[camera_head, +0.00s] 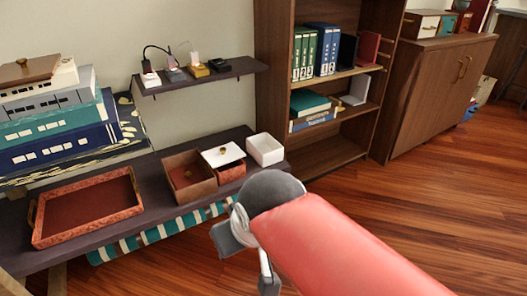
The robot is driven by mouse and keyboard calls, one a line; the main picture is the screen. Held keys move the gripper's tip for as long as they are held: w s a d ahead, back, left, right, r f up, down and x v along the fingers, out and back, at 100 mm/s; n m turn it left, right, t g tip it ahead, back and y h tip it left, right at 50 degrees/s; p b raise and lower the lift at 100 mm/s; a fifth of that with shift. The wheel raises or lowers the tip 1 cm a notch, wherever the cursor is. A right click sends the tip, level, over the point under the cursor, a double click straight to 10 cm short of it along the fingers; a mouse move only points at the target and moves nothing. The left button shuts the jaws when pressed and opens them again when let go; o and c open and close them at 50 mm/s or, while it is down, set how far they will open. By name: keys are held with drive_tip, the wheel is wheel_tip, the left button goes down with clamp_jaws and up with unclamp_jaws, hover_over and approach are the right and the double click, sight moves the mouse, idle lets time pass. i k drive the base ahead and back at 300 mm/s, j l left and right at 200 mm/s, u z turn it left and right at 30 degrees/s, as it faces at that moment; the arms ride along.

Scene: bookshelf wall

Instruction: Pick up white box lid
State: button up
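The white box lid (222,154) is a flat white square with a small gold knob on top. It lies on a small reddish-brown box (231,173) on the dark bench, between an open brown box (203,187) and an open white box (266,151). My gripper (241,246) is in front of the bench, below and to the right of the lid and apart from it. My red arm and grey wrist hide part of the gripper, so I cannot tell its opening. I see nothing held in it.
A red-brown tray (88,207) lies on the bench (153,192) at left, with stacked large books (60,120) behind. A wall shelf (205,77) with small items hangs above the boxes. A tall bookcase (275,60) stands right of the bench. Wooden floor at right is clear.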

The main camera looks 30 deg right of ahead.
sight(223, 155)
drive_tip(key=i+l, duration=0.9)
drive_tip(key=i, duration=0.2)
